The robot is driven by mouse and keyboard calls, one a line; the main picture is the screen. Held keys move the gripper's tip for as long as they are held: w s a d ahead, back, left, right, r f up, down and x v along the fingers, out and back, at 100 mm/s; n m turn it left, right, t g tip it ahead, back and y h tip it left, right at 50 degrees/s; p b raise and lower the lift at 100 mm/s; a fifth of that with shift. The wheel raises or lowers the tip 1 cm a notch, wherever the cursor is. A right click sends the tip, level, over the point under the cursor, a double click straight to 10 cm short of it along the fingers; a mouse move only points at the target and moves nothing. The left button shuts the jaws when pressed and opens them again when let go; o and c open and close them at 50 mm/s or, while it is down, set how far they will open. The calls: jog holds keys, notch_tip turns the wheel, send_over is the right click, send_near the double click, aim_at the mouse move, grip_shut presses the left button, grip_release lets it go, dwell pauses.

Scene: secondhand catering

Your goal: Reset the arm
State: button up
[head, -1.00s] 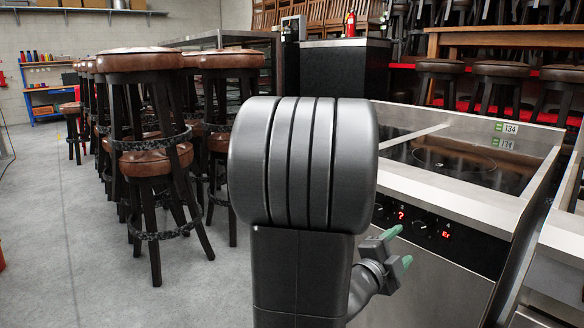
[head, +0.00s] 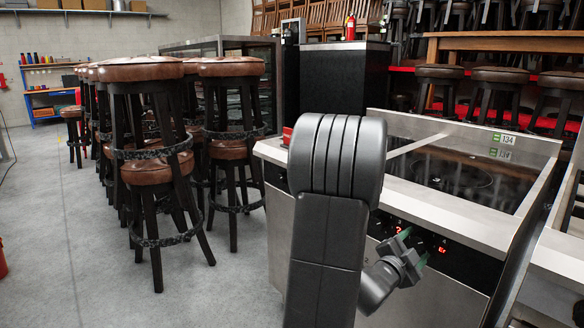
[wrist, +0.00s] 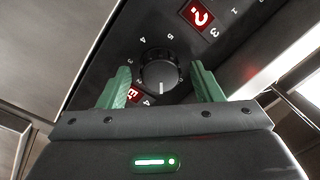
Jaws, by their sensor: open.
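My gripper (head: 414,250) has green fingertips and stands in front of the control panel of the steel hob unit (head: 440,218). In the wrist view my gripper (wrist: 160,92) is open, with its two fingers apart on either side of a black control knob (wrist: 159,70). I cannot tell whether the fingers touch the knob. Nothing else shows between the fingers. My arm hides part of the hob's front in the head view.
Stacked bar stools (head: 150,160) stand on the left. A black cabinet (head: 343,85) with a fire extinguisher (head: 350,27) is behind the hob. A small red object (head: 287,135) sits at the hob's left corner.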

jog(key=shift+r+n+p, duration=0.15)
jog(key=shift+n+p, duration=1.5)
jog(key=shift+p, duration=1.5)
jog(key=shift+r+n+p, duration=0.1)
jog(key=shift+n+p, duration=1.55)
jog(key=shift+p, duration=1.45)
jog(key=shift+b+v, duration=0.6)
jog(key=shift+v, duration=2.35)
jog(key=shift+s+f+y, duration=0.15)
jog(key=shift+f+y, duration=0.05)
jog(key=shift+y, duration=0.1)
